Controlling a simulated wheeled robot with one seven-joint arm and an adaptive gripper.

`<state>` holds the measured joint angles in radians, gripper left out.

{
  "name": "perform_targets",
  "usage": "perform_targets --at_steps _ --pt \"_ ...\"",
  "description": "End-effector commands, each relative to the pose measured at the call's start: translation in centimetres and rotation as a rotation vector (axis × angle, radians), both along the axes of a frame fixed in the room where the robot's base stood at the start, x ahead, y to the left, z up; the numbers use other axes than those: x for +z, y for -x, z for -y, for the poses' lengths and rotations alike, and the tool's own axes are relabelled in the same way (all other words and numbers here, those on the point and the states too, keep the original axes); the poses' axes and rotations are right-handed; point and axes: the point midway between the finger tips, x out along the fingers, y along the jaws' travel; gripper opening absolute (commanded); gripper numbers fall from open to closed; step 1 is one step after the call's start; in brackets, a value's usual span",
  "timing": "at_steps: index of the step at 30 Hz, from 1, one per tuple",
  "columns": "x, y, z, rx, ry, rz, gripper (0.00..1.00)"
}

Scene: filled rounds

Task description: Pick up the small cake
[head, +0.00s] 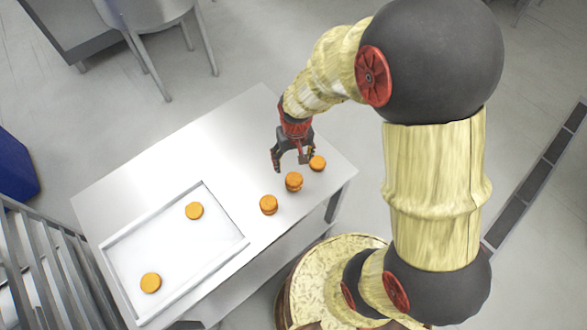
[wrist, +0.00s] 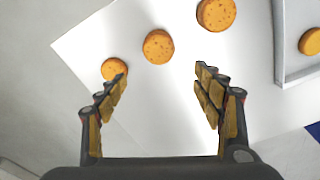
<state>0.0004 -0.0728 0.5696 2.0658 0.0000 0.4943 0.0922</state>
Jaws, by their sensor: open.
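Three small round orange-brown cakes stand in a slanting row on the white table (head: 240,125). The near-left cake (head: 268,205), the middle cake (head: 293,182) and the far-right cake (head: 317,163) are apart from one another. My gripper (head: 291,165) is open and empty above the table, close to the far-right and middle cakes. In the wrist view my fingers (wrist: 160,85) are spread wide. There the far-right cake (wrist: 114,69) is beside the left fingertip and partly hidden by it. The middle cake (wrist: 158,46) lies ahead of the gap, and the near-left cake (wrist: 216,13) is farther up.
A white shallow tray (head: 120,243) on the table holds two more cakes, one at its far right (head: 194,211) and one at its near left (head: 150,283). A grey railing (head: 60,262) stands at the left. The table's back part is bare.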

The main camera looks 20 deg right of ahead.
Motion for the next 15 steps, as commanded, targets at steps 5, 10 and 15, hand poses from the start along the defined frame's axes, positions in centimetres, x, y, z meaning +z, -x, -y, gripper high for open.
perform_targets --at_steps 5,10,15 --pt "-3.0 0.6 0.0 -0.015 -0.001 -0.068 0.68" --pt "-4.9 0.9 0.0 -0.019 -0.001 -0.086 0.68" --pt "-6.8 0.9 0.0 -0.020 -0.001 -0.087 0.68"
